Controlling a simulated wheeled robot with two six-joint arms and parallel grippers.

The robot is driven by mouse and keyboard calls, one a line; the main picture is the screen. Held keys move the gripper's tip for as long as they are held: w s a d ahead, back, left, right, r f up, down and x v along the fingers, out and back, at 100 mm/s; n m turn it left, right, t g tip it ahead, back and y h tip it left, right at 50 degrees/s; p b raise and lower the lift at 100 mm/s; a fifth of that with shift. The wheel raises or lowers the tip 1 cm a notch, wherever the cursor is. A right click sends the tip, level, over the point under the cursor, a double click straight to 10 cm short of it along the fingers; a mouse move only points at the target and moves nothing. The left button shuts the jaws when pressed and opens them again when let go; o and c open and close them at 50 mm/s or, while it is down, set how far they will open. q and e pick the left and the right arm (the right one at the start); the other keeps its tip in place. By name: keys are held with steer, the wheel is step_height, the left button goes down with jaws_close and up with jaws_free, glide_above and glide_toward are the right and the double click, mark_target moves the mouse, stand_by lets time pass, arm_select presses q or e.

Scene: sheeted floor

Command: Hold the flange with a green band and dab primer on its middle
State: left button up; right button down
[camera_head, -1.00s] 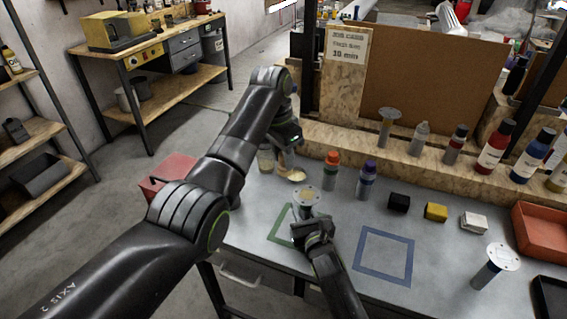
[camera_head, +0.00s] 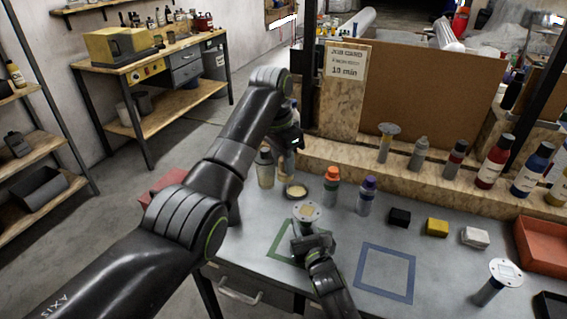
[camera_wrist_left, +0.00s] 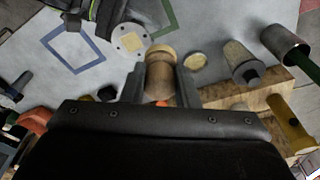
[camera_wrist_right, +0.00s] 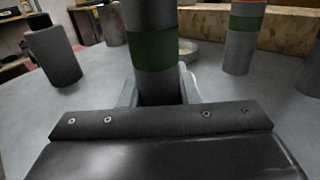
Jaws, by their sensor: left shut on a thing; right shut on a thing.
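The flange (camera_head: 307,211) has a pale round top with bolt holes and a tan patch in its middle. Its dark green band (camera_wrist_right: 152,50) shows in the right wrist view. My right gripper (camera_head: 312,243) is shut on its stem and holds it upright by the green square. The flange top also shows in the left wrist view (camera_wrist_left: 130,42). My left gripper (camera_head: 288,150) is shut on a wooden-handled dabber (camera_wrist_left: 160,72); its tip is hard to make out. The dabber is near the shallow dish (camera_head: 297,191) of tan primer, which shows beside it in the left wrist view (camera_wrist_left: 195,61).
Bottles with orange (camera_head: 331,187) and purple (camera_head: 367,195) caps stand right of the dish. Black, yellow and white blocks, another flange (camera_head: 497,281) and a red tray (camera_head: 543,247) lie right. The blue square (camera_head: 385,272) is empty.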

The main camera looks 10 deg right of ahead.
steer(key=c, duration=1)
jaws_free()
steer(key=shift+s, duration=0.15)
steer(key=shift+s+d, duration=0.2)
steer(key=shift+s, duration=2.65)
steer(key=shift+s+d, duration=0.2)
steer(key=shift+s, duration=2.8)
